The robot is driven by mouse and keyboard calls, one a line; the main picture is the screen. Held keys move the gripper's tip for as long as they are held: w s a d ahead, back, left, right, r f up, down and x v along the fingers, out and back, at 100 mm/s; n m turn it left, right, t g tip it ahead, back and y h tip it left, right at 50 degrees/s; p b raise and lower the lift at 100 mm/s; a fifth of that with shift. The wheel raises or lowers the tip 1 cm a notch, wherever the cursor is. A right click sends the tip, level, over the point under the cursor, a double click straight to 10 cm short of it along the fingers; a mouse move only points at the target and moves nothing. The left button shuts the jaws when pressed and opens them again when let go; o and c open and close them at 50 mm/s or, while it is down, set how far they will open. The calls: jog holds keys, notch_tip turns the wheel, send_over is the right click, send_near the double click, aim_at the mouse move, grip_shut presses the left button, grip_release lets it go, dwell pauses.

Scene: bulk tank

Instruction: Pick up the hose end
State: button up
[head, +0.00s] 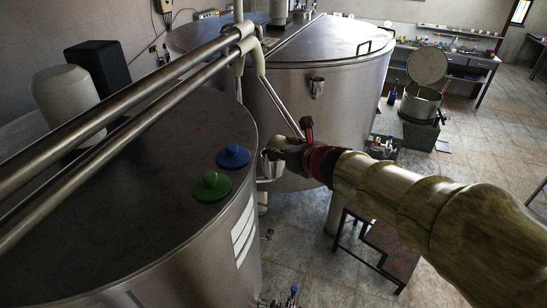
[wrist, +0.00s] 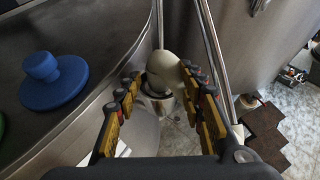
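In the wrist view, a cream, rounded piece with a metal-rimmed mouth (wrist: 162,70), which looks like the hose end, shows between the tips of my gripper (wrist: 160,78). The fingers are apart, one on each side of it. A gap shows on its left; the right fingertip is close to it, and I cannot tell whether they touch. In the head view my gripper (head: 280,153) is beside the near tank's rim, in the gap between the two tanks.
The near steel tank (head: 110,220) carries a blue knob lid (head: 233,156) and a green one (head: 211,186). Steel pipes (head: 120,110) cross above it. A second tank (head: 335,105) stands behind. Brown steps (head: 385,250) stand on the tiled floor below my arm.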

aim_at(275, 145)
jog(key=x, duration=0.4)
jog(key=shift+w+a, duration=0.2)
jog(key=shift+a, duration=0.05)
jog(key=shift+s+r, duration=0.1)
jog(key=shift+c, duration=0.3)
grip_shut()
